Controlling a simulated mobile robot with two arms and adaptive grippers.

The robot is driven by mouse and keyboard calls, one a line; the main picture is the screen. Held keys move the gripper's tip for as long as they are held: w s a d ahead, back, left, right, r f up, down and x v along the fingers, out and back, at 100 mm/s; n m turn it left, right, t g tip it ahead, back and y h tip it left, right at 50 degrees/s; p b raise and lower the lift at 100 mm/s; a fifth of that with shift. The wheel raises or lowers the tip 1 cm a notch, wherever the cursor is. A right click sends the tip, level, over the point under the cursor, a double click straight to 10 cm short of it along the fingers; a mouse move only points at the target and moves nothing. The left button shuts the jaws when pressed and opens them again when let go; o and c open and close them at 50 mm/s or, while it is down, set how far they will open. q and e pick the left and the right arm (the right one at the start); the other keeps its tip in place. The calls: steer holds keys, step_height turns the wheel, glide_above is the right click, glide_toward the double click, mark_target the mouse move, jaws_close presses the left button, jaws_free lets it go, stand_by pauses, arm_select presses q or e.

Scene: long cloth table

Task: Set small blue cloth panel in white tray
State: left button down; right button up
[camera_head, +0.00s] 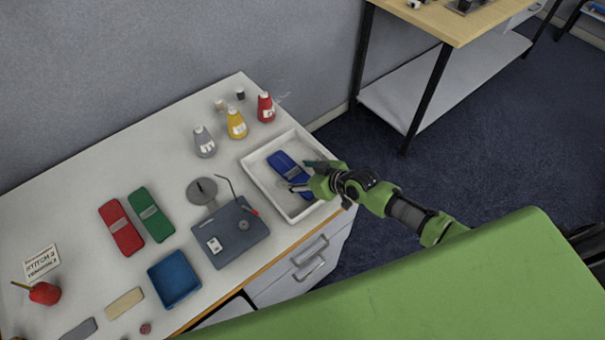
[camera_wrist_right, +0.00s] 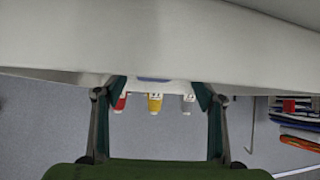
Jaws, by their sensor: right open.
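The blue cloth panel (camera_head: 289,174) lies inside the white tray (camera_head: 259,186), on its floor, with a grey band across its middle. My right gripper (camera_head: 304,176) is at the panel's right side, over the tray's right part. Its fingers are apart and nothing shows between them. In the right wrist view, the open fingers (camera_wrist_right: 160,93) show against a pale surface above and a thin blue strip between them. Whether a fingertip touches the panel I cannot tell. My left gripper is out of view.
Red, yellow and grey bottles (camera_head: 236,124) stand behind the tray. A grey board (camera_head: 230,232) with small tools lies left of it. Red (camera_head: 121,228) and green (camera_head: 152,215) panels and a blue bin (camera_head: 174,278) are farther left. The table's edge is close on the right.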

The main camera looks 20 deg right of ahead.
steer(key=v, duration=1.1)
steer(key=shift+s, duration=0.1)
steer(key=shift+s+d+r+b, duration=0.2)
steer(key=shift+s+r+b, duration=0.1)
steer(key=shift+r, duration=0.05)
